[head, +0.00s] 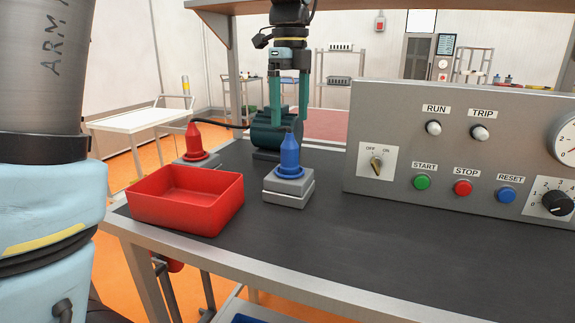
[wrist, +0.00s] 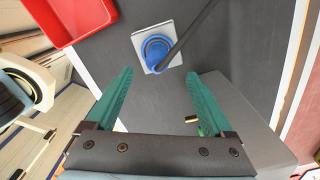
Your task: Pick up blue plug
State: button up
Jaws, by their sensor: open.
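The blue plug (head: 289,153) stands upright in a blue ring on a small grey block (head: 289,188) on the dark bench top. In the wrist view the blue plug (wrist: 157,50) lies just beyond the fingertips, roughly centred between them, with a dark cable crossing it toward the upper right. My gripper (head: 289,118) points down with its teal fingers apart, near the plug's top and seemingly a little behind it. In the wrist view my gripper (wrist: 159,74) is open and empty. No contact with the plug shows.
A red plug (head: 194,142) on a similar block stands to the left, behind a red tray (head: 187,197). A dark teal ribbed motor-like body (head: 268,137) stands just behind the blue plug. A grey control panel (head: 465,150) blocks the right side. The front bench top is clear.

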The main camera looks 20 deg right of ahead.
aim_at(290, 146)
jog(key=f, duration=0.5)
jog(key=f+p, duration=0.1)
jog(key=f, duration=0.4)
jog(key=shift+s+a+f, duration=0.15)
jog(key=shift+s, duration=0.05)
grip_shut()
dwell(0.4)
